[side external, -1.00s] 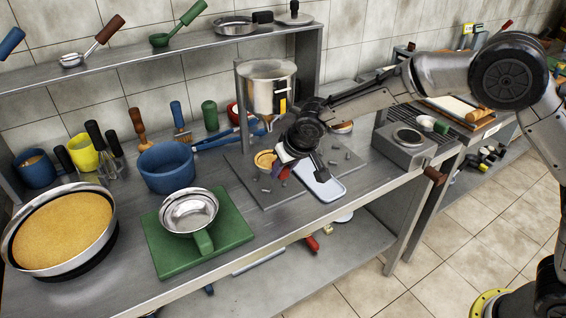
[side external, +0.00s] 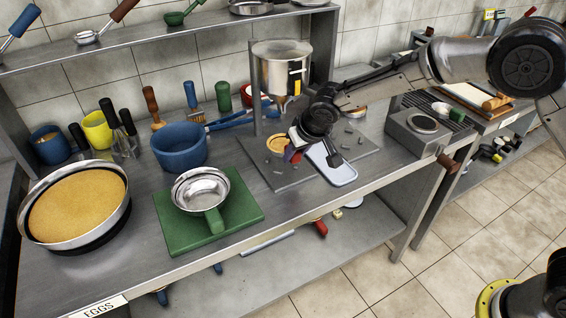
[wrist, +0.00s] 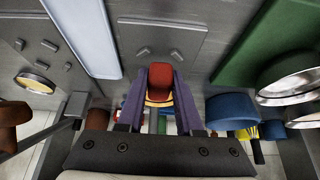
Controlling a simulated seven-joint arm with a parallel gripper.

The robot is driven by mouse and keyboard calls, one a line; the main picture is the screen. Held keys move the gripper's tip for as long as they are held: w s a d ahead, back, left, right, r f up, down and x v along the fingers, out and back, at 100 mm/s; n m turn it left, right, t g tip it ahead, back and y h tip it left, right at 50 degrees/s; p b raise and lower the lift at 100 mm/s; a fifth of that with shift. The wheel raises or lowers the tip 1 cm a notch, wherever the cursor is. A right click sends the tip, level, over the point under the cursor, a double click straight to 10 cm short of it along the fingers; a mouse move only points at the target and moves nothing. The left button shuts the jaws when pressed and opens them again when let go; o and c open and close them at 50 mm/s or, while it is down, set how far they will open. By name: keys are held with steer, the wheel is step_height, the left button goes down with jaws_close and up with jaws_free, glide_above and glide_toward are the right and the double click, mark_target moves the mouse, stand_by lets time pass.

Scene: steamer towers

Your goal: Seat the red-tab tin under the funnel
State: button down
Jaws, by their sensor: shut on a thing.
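The tin (side external: 277,143) is round with a tan top, at the left part of the grey pegged plate (side external: 285,183). Its red tab (wrist: 161,74) sits between my gripper's (wrist: 161,92) two purple fingers, which are shut on it. In the side view my gripper (side external: 293,152) reaches the tin from the right. The steel funnel (side external: 282,68) hangs on a post, and its spout shows above and slightly behind the tin. I cannot tell whether the tin touches the plate or is exactly below the spout. In the wrist view the tab and fingers hide most of the tin.
Several short grey pegs stand on the plate. A pale tray (side external: 333,168) lies at its right front. A green board (side external: 235,210) with a steel bowl (side external: 200,187) and a blue pot (side external: 180,150) are left. A grey burner unit (side external: 422,135) stands right.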

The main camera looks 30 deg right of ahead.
steer(key=shift+f, duration=1.55)
steer(key=shift+f, duration=0.8)
stand_by(0.6)
steer(key=shift+c, duration=2.4)
jaws_free()
steer(key=v, duration=1.3)
steer(key=shift+s+r, duration=0.2)
steer(key=shift+r, duration=0.15)
